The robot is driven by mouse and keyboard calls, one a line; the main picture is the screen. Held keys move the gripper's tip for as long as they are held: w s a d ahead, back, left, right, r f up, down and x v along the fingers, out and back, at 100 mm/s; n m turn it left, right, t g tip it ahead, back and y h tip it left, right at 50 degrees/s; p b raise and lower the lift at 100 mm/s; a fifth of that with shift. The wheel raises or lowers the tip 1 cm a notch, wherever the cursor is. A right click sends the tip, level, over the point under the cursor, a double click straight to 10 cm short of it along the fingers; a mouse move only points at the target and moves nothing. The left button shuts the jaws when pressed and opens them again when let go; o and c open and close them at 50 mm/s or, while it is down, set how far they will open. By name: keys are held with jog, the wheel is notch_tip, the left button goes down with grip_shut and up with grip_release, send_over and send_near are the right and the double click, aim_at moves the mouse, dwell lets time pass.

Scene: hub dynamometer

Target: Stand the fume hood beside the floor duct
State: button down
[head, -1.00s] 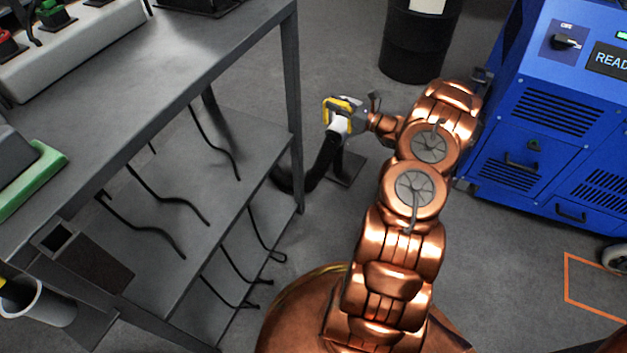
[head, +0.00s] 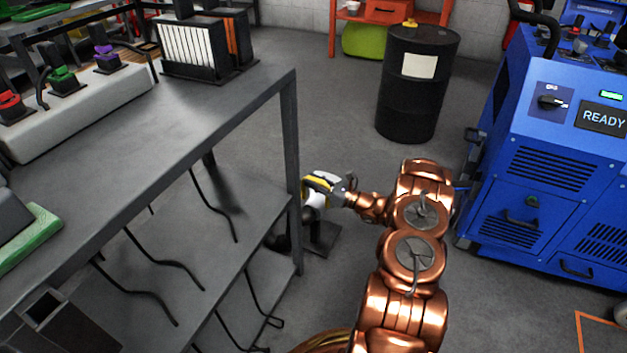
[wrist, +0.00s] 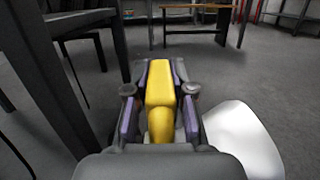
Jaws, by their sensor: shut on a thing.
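The fume hood shows in the head view as a white hood body (head: 313,200) with a yellow grip (head: 321,182), close to the front leg of the grey bench. My gripper (head: 338,188) is shut on the yellow grip from the right. In the wrist view the yellow grip (wrist: 160,95) lies between the fingers of my gripper (wrist: 160,105), and the white hood (wrist: 243,138) shows at the right. A black hose (head: 278,241) is partly visible low behind the bench leg. A dark flat plate (head: 323,238) lies on the floor below the hood. I cannot clearly identify the floor duct.
The grey bench (head: 190,115) with a lower shelf (head: 225,225) stands left, close to the hood. A black drum (head: 412,110) stands behind. A blue cabinet (head: 560,150) stands at right. The floor between drum and bench is clear.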

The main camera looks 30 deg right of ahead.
aim_at(314, 201)
jog(key=shift+f+b, duration=0.65)
jog(key=shift+f, duration=1.25)
jog(key=c, duration=1)
grip_release()
jog(key=p+v, duration=0.3)
jog(key=v, duration=0.9)
jog(key=shift+p, duration=0.3)
